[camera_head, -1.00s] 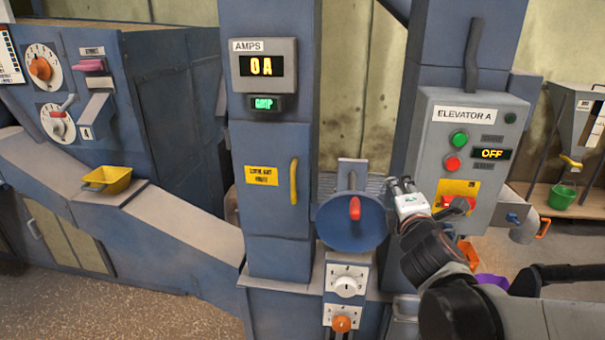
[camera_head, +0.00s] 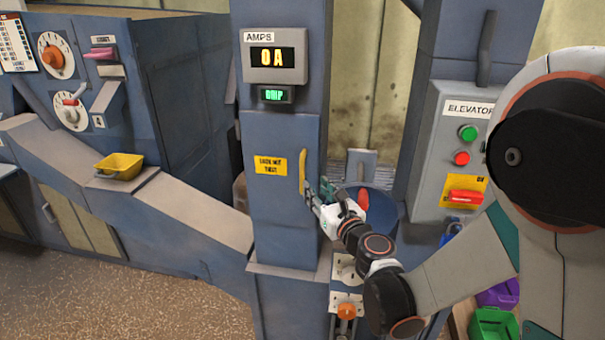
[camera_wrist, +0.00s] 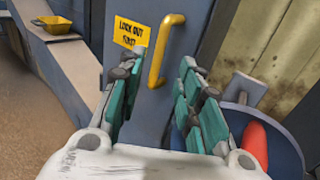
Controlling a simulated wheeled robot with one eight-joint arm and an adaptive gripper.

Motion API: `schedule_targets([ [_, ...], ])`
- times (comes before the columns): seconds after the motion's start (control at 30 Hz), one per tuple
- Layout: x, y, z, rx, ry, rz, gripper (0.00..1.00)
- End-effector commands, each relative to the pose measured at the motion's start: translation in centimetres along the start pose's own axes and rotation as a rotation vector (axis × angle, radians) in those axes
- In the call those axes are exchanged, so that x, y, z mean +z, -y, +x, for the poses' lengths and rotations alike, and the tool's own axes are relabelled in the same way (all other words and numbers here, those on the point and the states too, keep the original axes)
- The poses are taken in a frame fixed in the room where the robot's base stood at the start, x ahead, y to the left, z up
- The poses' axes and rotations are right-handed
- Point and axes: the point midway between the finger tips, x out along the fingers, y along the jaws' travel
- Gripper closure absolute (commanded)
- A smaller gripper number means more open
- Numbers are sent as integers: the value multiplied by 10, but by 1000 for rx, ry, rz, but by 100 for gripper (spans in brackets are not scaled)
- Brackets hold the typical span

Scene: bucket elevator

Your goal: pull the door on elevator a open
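The door (camera_head: 281,214) is a blue panel on the front of the blue column, with a yellow lock-out sign (camera_head: 270,166) and a vertical yellow handle (camera_head: 302,170). The door looks shut. My gripper (camera_head: 315,190) is just right of the handle's lower part. In the wrist view, the handle (camera_wrist: 166,45) stands ahead, its lower end between the open teal fingers in the picture. My gripper (camera_wrist: 160,68) is open and empty; I cannot tell whether it touches the handle. The Elevator A box (camera_head: 447,140) is at the right, partly hidden by my arm.
A blue round housing with a red knob (camera_wrist: 254,142) is close to the right finger. An AMPS display (camera_head: 272,58) reads 0A above the door. A yellow scoop (camera_head: 119,166) sits on the left ledge.

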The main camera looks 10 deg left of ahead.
Motion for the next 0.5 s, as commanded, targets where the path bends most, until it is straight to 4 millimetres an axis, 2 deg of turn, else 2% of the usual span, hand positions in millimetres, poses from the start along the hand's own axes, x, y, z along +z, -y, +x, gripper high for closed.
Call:
schedule_targets([
  [0.3,-2,0,64,0,0,2,67],
  [0.5,-1,0,92,-1,1,3,67],
])
